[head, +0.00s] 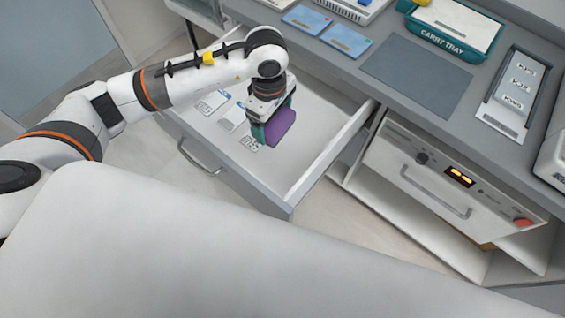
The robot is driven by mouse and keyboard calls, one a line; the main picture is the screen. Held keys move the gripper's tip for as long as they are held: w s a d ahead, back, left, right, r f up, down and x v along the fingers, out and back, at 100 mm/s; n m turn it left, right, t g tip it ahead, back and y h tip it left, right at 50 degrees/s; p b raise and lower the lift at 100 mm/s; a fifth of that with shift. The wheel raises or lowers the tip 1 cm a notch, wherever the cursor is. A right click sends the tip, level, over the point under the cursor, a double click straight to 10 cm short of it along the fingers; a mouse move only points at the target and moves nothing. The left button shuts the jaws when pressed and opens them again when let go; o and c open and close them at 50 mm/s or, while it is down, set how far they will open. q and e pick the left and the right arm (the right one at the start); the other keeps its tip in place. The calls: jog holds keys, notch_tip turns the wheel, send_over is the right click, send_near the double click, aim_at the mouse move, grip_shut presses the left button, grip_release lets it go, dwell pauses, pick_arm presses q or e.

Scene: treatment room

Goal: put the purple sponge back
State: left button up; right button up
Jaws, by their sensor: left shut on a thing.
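The purple sponge (281,124) is in my left gripper (268,132), which is shut on it. The gripper points down inside the open drawer (316,163). The sponge is low over the drawer's floor, right of some printed cards; I cannot tell whether it touches the floor. The gripper body hides part of the sponge. My right gripper is not in view.
Several printed cards (208,104) lie in the drawer. Its front panel with a handle (200,160) is pulled out. On the counter are blue packets (346,40), a grey mat (418,76) and a carry tray (440,42). An appliance (450,185) sits below.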

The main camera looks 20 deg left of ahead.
pick_arm(q)
notch_tip(320, 180, down, 14)
jog(key=w+d+n+b, duration=0.3)
jog(key=n+b, duration=0.2)
jog(key=n, duration=1.1)
send_over(287, 169)
jog(key=shift+n, duration=0.4)
notch_tip(287, 169, down, 6)
jog(key=shift+f, duration=0.1)
notch_tip(287, 169, down, 4)
jog(key=shift+f, duration=0.35)
jog(key=shift+f, duration=0.1)
